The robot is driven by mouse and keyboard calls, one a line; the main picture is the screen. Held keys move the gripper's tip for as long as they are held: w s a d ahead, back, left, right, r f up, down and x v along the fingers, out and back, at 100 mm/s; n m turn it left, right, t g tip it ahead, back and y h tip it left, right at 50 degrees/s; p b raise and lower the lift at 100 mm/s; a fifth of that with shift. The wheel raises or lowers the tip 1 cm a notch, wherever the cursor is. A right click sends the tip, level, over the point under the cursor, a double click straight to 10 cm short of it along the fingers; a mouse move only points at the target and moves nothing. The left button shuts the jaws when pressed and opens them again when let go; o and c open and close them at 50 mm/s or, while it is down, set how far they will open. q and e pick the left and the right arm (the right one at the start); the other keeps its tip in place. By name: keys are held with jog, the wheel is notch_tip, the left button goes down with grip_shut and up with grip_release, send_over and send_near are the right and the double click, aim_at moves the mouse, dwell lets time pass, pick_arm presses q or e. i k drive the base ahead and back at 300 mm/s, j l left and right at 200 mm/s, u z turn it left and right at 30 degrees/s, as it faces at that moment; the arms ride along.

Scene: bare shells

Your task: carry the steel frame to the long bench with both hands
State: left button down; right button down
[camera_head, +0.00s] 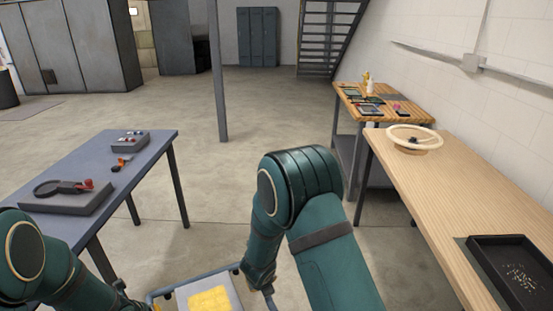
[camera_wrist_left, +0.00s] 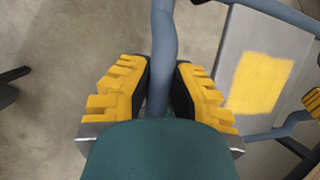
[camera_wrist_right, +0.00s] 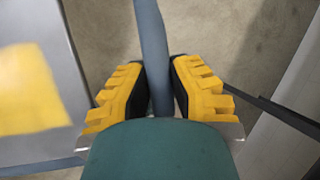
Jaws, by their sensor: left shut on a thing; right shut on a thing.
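The steel frame (camera_head: 232,288) shows only in part at the bottom edge of the head view, with a grey panel and a yellow patch inside blue-grey tubes. In the left wrist view my left gripper (camera_wrist_left: 163,85) is shut on one tube of the frame (camera_wrist_left: 163,30). In the right wrist view my right gripper (camera_wrist_right: 157,85) is shut on another tube (camera_wrist_right: 150,30). The long bench (camera_head: 430,190), with a pale wooden top, runs along the right wall.
A smaller workbench (camera_head: 400,103) with tools stands beyond. A blue-grey table (camera_head: 150,145) stands left. A post (camera_head: 217,70) rises from open floor.

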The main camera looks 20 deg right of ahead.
aim_at(451, 194)
jog(key=i+z, duration=0.2)
jog(key=z, duration=0.35)
jog(key=i+j, duration=0.1)
jog(key=i, duration=4)
jog(key=l+z, duration=0.15)
jog(key=z, duration=0.55)
jog(key=i+j, duration=0.05)
